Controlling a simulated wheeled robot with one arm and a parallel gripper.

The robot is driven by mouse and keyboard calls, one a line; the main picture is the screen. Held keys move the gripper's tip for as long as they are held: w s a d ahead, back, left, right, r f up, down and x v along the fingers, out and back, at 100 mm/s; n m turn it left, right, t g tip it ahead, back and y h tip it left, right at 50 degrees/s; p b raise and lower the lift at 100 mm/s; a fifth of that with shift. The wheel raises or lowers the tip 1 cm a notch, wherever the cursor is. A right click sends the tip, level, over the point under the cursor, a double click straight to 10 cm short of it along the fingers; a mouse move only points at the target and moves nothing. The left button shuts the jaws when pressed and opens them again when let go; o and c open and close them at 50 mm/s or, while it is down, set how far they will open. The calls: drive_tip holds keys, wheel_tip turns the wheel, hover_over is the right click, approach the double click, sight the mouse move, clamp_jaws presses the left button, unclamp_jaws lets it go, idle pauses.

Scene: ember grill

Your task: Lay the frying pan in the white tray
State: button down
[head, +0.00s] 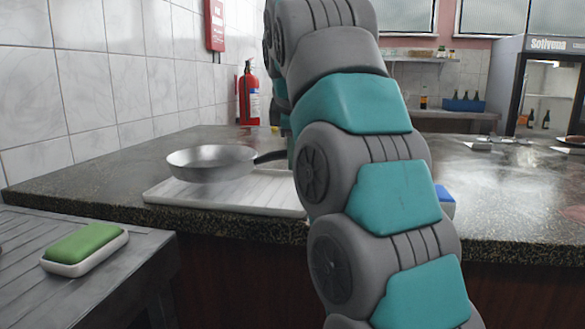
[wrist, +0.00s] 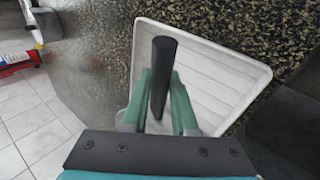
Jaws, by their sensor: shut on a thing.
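The frying pan (head: 208,163) is a silver metal pan with a black handle, level over the white tray (head: 165,199) in the head view. I cannot tell whether its base touches the tray. The pale, ribbed tray lies on the dark speckled counter and also shows in the wrist view (wrist: 237,73). My gripper (wrist: 161,88) is shut on the pan's black handle (wrist: 163,62), with one green finger on each side. In the head view my arm hides the gripper and the handle's end. The pan's bowl is mostly hidden in the wrist view.
A green sponge (head: 82,243) sits in a white dish on the grey bench at front left. A tiled wall (head: 90,85) bounds the left, with a fire extinguisher (head: 248,95) behind the counter. A blue item (head: 445,200) shows just right of my arm.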

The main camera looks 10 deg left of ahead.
drive_tip(key=shift+w+a, duration=0.15)
drive_tip(key=shift+w, duration=0.05)
drive_tip(key=shift+f, duration=1.8)
drive_tip(key=c, duration=0.7)
unclamp_jaws()
